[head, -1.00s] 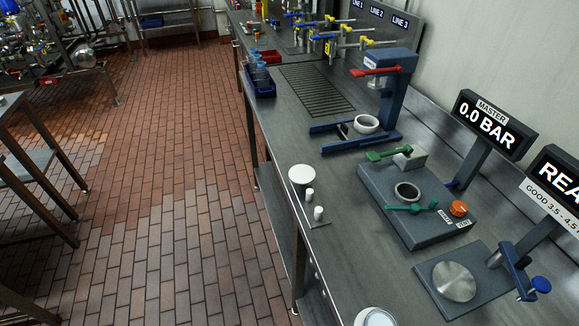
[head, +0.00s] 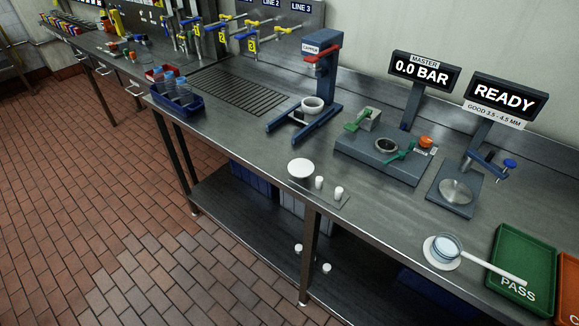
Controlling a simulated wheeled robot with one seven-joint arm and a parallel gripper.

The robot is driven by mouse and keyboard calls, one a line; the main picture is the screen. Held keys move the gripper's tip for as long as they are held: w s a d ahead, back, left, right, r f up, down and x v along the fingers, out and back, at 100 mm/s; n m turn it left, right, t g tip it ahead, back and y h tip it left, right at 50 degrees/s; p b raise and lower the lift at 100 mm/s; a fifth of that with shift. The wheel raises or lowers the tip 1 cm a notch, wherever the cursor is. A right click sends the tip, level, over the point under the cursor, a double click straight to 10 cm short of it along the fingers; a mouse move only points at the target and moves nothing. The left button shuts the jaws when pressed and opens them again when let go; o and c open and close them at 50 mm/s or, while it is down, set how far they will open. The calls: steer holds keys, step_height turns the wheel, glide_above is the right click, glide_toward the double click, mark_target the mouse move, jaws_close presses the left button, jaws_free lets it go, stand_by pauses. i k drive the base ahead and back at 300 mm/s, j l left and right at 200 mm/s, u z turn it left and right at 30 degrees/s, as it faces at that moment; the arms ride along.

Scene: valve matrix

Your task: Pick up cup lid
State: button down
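A round white disc-shaped piece (head: 301,168), which looks like the cup lid, sits near the front edge of the steel bench. It is at the left end of a small grey plate (head: 328,197). Two small white cylinders (head: 319,183) stand beside it on the plate. I cannot tell whether anything is under the disc. My gripper is not in view.
The steel bench (head: 240,146) carries a blue press (head: 325,85), a clamp fixture (head: 365,155), and a gauge stand (head: 456,192). A green PASS tray (head: 518,262) is at the right.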

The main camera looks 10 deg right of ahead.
mark_target(299, 168)
steer(key=z, duration=1.9)
steer(key=u, duration=1.95)
steer(key=i+j+z, duration=0.15)
steer(key=z, duration=0.45)
steer(key=i+j+z, duration=0.2)
steer(key=j, duration=0.3)
steer(key=i+j+z, duration=0.2)
steer(key=j, duration=0.35)
steer(key=j+z, duration=0.15)
steer(key=j, duration=0.35)
